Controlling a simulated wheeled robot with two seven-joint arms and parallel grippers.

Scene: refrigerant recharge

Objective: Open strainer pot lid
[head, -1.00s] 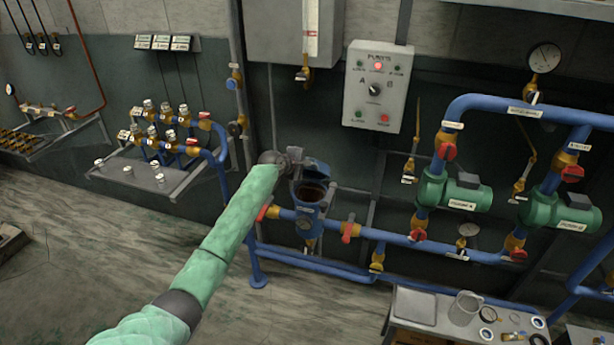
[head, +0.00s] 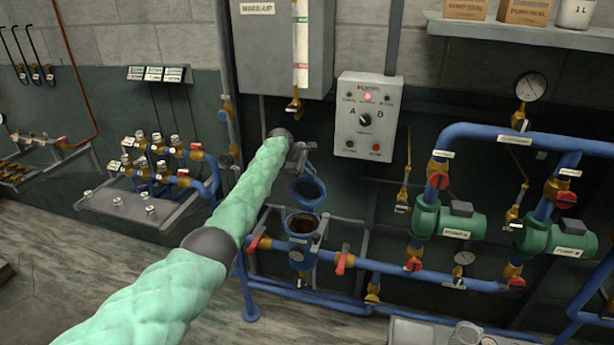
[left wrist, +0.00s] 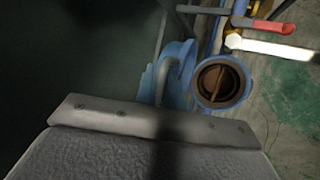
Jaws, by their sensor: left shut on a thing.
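The strainer pot (head: 300,250) is a blue pot on the blue pipe, and its round mouth is uncovered, with a brown inside. In the left wrist view the pot (left wrist: 249,85) shows from above with a bar across its brown interior. Its blue lid (head: 309,191) stands raised and tilted back behind the mouth. The lid (left wrist: 178,88) also shows beside the pot in the left wrist view, with a grey curved handle (left wrist: 162,72). My left gripper (head: 301,157) is shut on the lid at its upper edge; the fingertips are hard to make out. My right gripper is not in view.
Red-handled valves (head: 342,259) sit on the pipe beside the pot. A control box (head: 367,115) and a grey cabinet (head: 282,50) hang on the wall above. Green pumps (head: 449,221) stand at right, and a valve manifold shelf (head: 130,210) is at left.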

